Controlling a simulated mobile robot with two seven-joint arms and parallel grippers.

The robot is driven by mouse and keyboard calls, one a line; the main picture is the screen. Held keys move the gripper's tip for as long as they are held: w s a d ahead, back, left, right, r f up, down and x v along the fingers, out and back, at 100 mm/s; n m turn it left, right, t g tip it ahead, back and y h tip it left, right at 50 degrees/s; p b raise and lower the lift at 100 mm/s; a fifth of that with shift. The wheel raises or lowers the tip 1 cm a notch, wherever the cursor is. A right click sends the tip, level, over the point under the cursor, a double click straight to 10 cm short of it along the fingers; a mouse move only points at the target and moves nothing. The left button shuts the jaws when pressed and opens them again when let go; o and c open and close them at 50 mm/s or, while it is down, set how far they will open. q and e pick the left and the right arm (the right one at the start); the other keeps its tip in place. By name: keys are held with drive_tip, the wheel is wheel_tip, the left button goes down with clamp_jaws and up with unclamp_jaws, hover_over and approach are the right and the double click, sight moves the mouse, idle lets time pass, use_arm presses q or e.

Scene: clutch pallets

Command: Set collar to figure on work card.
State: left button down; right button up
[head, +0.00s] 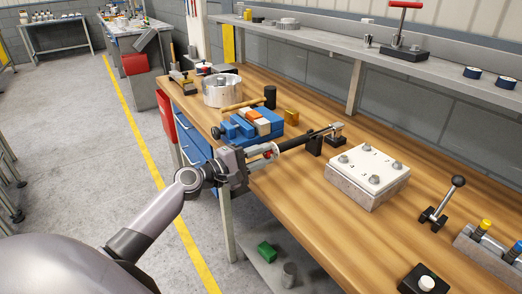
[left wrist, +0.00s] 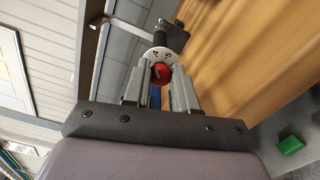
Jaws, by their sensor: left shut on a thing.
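A long black tool (head: 303,141) with a bar-like shaft lies level above the bench, its far end at a small black stand (head: 334,135). Its near end carries a red collar (head: 273,150) beside a pale ring. In the left wrist view the red collar (left wrist: 161,74) sits between the fingers, in front of a white dial (left wrist: 157,54) with dark characters too small to read surely. My left gripper (head: 262,156) is shut on the red collar; it also shows in the left wrist view (left wrist: 160,84). I cannot make out a work card. My right gripper is not in view.
A white-topped block (head: 367,164) with several bolts stands right of the tool. A blue vise (head: 247,126) and a metal ring (head: 222,90) are behind it. A black lever (head: 439,202) and a button box (head: 425,282) stand at right. Bare wood lies between.

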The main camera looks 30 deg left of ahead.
use_arm(q)
drive_tip(key=n+p, duration=0.3)
drive_tip(key=n, duration=0.2)
drive_tip(key=shift+r+n, duration=0.15)
drive_tip(key=shift+n, duration=0.15)
drive_tip(key=shift+n+p, duration=0.55)
drive_tip(key=shift+n, duration=1.35)
drive_tip(key=c, duration=0.9)
unclamp_jaws()
drive_tip(key=b+v, duration=0.1)
drive_tip(key=v, duration=0.6)
